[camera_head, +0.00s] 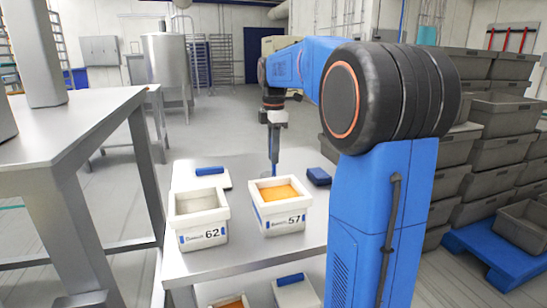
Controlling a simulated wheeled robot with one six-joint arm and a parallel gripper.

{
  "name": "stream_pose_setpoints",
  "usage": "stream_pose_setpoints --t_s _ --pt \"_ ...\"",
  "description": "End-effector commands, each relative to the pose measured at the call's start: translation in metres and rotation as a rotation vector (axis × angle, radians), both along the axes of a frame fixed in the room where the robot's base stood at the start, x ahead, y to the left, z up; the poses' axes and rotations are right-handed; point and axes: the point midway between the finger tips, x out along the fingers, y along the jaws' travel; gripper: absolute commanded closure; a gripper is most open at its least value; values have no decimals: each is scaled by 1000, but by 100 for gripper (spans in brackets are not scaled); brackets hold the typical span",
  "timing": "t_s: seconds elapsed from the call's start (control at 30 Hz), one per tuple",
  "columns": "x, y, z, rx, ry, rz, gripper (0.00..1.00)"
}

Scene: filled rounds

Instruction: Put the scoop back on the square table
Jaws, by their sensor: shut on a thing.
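My gripper (273,124) points down above the square table (238,165). It is shut on the blue scoop (274,146), which hangs upright below the fingers. The scoop's lower end is at the back rim of the white bin marked 57 (283,224), which holds orange contents. I cannot tell whether the scoop's end is inside the bin or behind it. A white bin marked 62 (201,237) stands to the left, with pale contents or a pale inside.
A white lid with a blue handle (210,171) lies behind bin 62. A dark blue object (318,177) lies right of bin 57. A steel table (75,115) stands at left. Stacked grey crates (475,165) and a blue pallet (500,258) fill the right.

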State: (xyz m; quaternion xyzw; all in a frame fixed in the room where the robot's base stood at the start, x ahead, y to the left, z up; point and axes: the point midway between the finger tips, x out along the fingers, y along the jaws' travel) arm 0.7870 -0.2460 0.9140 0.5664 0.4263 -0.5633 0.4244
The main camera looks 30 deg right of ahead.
Motion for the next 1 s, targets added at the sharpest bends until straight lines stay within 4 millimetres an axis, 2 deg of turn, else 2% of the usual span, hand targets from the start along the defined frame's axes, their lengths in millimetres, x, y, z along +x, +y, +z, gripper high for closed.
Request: stream_pose_setpoints --t_s 0.1,0.47,0.5,0.53,0.87,1.0 --pt "0 0 -11 0 1 0 100" --pt "0 0 -14 0 1 0 100" --pt "0 0 -14 0 0 0 75" --pt "0 0 -14 0 0 0 68" --pt "0 0 -13 0 0 0 66" --pt "0 0 -3 0 -1 0 66"
